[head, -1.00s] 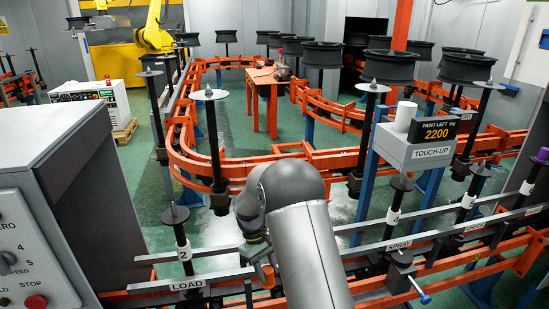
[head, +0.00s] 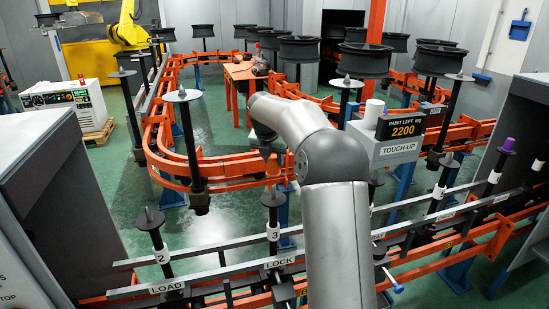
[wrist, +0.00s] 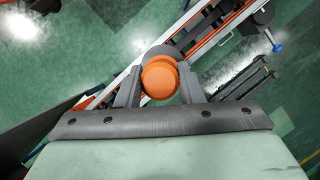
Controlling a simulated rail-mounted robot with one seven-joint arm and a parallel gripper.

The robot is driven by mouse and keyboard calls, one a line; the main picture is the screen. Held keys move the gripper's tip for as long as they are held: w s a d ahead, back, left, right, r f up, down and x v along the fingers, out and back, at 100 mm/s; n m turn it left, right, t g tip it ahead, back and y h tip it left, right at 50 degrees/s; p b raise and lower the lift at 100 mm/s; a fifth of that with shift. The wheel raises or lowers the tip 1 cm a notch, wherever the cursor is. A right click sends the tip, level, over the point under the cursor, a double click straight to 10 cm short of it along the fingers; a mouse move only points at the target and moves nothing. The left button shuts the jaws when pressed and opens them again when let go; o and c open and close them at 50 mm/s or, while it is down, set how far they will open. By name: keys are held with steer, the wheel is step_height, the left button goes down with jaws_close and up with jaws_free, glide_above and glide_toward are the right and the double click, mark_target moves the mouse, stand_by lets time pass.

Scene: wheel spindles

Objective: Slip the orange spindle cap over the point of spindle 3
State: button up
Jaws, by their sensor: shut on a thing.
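My gripper (wrist: 160,92) is shut on the orange spindle cap (wrist: 160,78), which sits between its two grey fingers in the wrist view. In the head view the orange cap (head: 272,166) shows small below my arm, above the dark disc of spindle 3 (head: 273,199). The spindle's label 3 (head: 273,232) is in sight. In the wrist view a grey disc (wrist: 157,52) shows partly behind the cap. The cap hides the spindle's point there. The cap looks apart from the disc, but I cannot tell the exact gap to the point.
Spindle 2 (head: 160,256) stands to the left of spindle 3 on the same rail, by the LOAD sign (head: 167,287). The LOCK sign (head: 278,263) is in front of spindle 3. The touch-up box (head: 385,145) and a purple-capped spindle (head: 507,146) stand to the right.

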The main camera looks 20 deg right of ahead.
mark_target(271, 173)
steer(key=shift+f+b, duration=2.3)
steer(key=shift+b, duration=0.2)
steer(key=shift+f+b, duration=0.4)
steer(key=shift+f, duration=1.2)
steer(key=shift+f+b, duration=0.35)
steer(key=shift+f, duration=0.65)
steer(key=o, duration=1)
steer(key=shift+o, duration=0.2)
steer(key=b+v, duration=0.1)
steer(key=v, duration=1.6)
steer(key=shift+r, duration=0.2)
